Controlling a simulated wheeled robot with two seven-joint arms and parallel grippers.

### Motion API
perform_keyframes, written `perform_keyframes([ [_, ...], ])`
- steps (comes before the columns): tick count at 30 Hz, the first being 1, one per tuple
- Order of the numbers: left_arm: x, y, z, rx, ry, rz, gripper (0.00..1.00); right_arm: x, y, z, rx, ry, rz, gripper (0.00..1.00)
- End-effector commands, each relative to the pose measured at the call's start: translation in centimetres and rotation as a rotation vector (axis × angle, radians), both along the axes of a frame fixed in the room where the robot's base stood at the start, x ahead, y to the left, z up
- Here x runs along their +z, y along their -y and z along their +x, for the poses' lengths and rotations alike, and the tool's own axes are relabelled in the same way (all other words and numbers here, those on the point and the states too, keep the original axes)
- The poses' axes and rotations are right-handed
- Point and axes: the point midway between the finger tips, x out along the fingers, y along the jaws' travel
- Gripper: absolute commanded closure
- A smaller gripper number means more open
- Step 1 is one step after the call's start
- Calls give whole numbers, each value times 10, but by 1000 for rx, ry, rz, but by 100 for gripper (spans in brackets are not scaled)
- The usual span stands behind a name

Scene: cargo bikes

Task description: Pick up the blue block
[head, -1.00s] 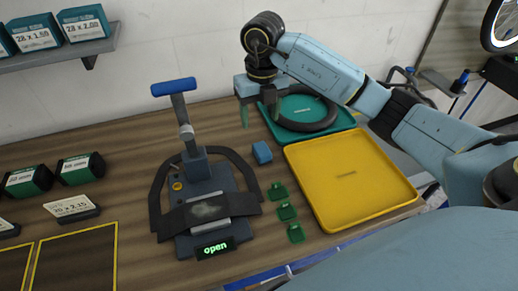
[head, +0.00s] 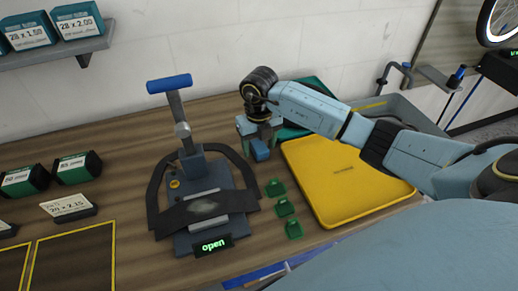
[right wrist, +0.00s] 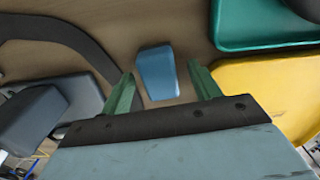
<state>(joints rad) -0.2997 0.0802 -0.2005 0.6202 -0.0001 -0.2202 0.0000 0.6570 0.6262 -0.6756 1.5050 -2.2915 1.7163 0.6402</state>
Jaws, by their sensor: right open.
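The blue block (head: 260,150) is on the wooden table, just right of the dark clamp device, and my right gripper is down over it. In the right wrist view the blue block (right wrist: 157,72) lies ahead of and between the two green fingers. My right gripper (head: 258,140) also shows in the right wrist view (right wrist: 163,88), with its fingers spread apart on either side of the block. I cannot tell whether the fingers touch it. My left gripper is not in view.
The clamp device (head: 200,205) with a blue handle and an "open" display stands left of the block. A yellow tray (head: 345,180) lies to the right, a teal tray (head: 318,90) behind. Boxes stand at left.

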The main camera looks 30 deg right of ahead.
Motion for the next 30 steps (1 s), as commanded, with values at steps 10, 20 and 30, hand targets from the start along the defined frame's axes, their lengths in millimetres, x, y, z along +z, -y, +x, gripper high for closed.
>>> perform_keyframes([
  [10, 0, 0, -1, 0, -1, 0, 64, -3, 0, 0, 1, 0, 1, 47],
  [20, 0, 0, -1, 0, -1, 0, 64, -3, 0, 0, 1, 1, 1, 86],
  [30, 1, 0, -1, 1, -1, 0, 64, 13, 0, 1, 2, 4, 1, 86],
])
